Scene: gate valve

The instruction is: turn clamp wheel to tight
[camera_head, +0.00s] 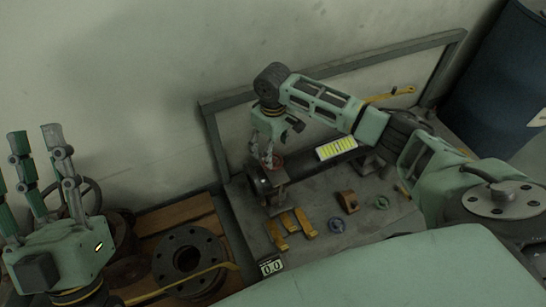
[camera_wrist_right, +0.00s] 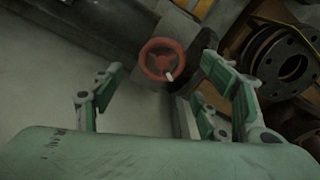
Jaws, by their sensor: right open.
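The clamp wheel is a small red handwheel (camera_head: 277,161) on top of a dark clamp stand (camera_head: 268,184) at the left end of the workbench. In the right wrist view the red wheel (camera_wrist_right: 161,59) shows its spokes and a pale handle knob, between and beyond my fingers. My right gripper (camera_head: 268,160) points down just over the wheel. Its fingers are spread in the right wrist view (camera_wrist_right: 165,95), with nothing held between them. Whether a finger touches the wheel I cannot tell. My left gripper (camera_head: 40,165) is raised at the far left, fingers apart and empty.
On the workbench (camera_head: 335,243) lie yellow blocks (camera_head: 283,230), a brown block (camera_head: 348,201), small round parts (camera_head: 336,225) and a yellow-green lit panel (camera_head: 336,148). A pallet with dark flanges (camera_head: 188,258) stands left of it. A blue drum (camera_head: 500,85) is at the right.

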